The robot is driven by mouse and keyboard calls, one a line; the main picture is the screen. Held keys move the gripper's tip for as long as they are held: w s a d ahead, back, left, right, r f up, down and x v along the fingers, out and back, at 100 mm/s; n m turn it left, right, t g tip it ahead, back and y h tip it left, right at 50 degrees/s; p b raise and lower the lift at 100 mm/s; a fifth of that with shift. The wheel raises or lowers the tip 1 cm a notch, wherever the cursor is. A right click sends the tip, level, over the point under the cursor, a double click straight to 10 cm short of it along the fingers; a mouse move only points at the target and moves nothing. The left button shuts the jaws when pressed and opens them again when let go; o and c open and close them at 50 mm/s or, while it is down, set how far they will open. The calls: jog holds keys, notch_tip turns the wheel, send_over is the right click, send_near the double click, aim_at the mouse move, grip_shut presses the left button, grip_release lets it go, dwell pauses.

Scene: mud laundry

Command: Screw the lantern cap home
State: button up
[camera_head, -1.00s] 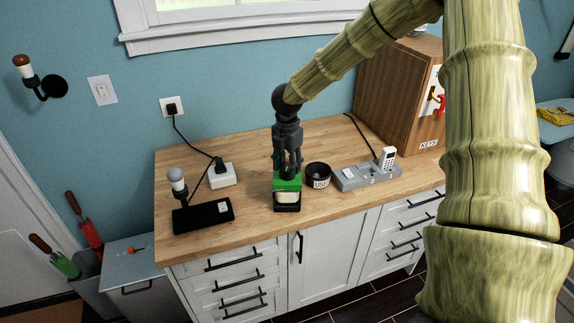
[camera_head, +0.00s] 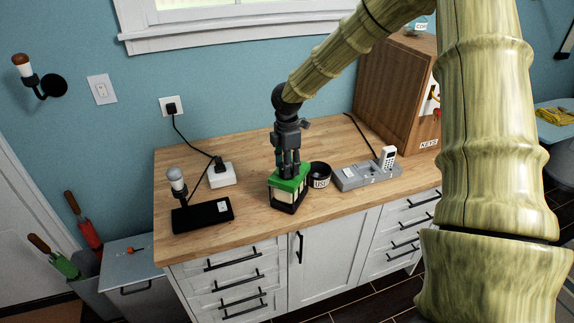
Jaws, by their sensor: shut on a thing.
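The lantern (camera_head: 285,197) stands upright on the wooden counter, with a dark base, a pale window and a green top. It is turned so that a corner faces me. My gripper (camera_head: 289,174) points straight down onto the top of the lantern, its fingers closed there. The cap is mostly hidden by the fingers, so I cannot tell how it sits on its thread.
A black bowl (camera_head: 320,175) stands close to the lantern's right. A grey charging dock (camera_head: 366,176) with a white handset is further right. A black base with a lamp (camera_head: 202,215) and a white power block (camera_head: 222,174) are at left. The counter (camera_head: 250,215) is clear between.

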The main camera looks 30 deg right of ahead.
jog(key=shift+f+m, duration=0.2)
jog(key=shift+m, duration=0.2)
jog(key=shift+s+m, duration=0.1)
jog(key=shift+m, duration=1)
jog(key=shift+c, duration=1.1)
jog(key=shift+m+b, duration=0.3)
jog(key=shift+m, duration=1.4)
